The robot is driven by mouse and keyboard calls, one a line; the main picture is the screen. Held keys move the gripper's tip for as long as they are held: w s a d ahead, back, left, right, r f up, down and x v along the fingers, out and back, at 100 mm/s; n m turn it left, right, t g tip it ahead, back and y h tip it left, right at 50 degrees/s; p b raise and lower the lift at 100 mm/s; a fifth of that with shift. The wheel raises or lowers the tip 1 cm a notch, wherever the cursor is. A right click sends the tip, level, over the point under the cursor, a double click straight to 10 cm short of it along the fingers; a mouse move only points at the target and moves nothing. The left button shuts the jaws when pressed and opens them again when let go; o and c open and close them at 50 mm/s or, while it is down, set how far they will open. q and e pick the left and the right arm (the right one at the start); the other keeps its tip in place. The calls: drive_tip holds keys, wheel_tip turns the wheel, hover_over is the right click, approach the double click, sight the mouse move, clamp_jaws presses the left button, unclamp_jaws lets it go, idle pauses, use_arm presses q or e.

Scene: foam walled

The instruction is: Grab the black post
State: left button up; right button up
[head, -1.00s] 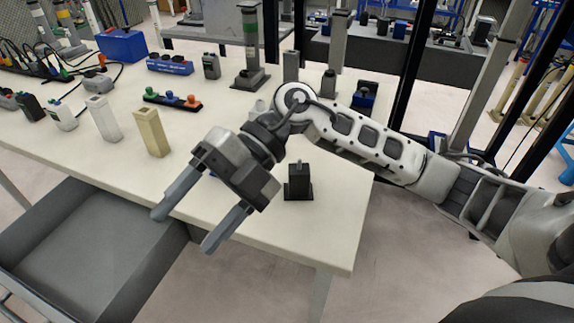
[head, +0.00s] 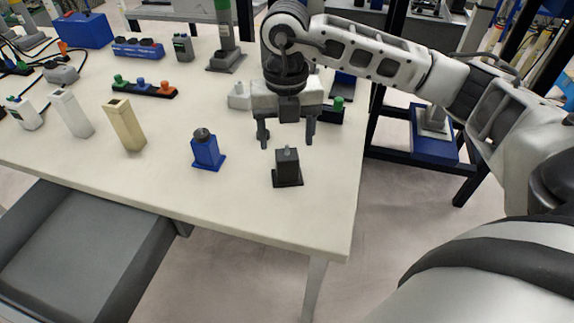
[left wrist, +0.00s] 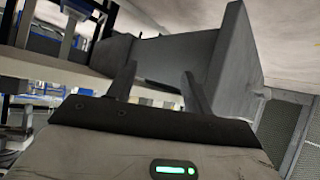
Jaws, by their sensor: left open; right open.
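The black post (head: 287,167) stands upright on the white table near its right front corner, a short dark block on a square base with a small grey knob on top. My right gripper (head: 287,140) points down with its two fingers apart, above and just behind the post in the head view. It does not appear to touch the post. My left gripper is not in the head view. In the left wrist view its two fingers (left wrist: 158,82) are apart with nothing between them, and a grey bin wall (left wrist: 190,45) lies beyond.
A blue post (head: 207,150) stands left of the black post. A tan block (head: 125,125) and a white block (head: 72,113) stand further left. A strip with coloured knobs (head: 143,89) lies behind them. A grey open bin (head: 80,245) is below the table's front edge.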

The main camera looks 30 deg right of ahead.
sight(287, 150)
drive_tip(key=shift+f+p, duration=0.3)
drive_tip(key=shift+f, duration=2.75)
drive_tip(key=c, duration=1.2)
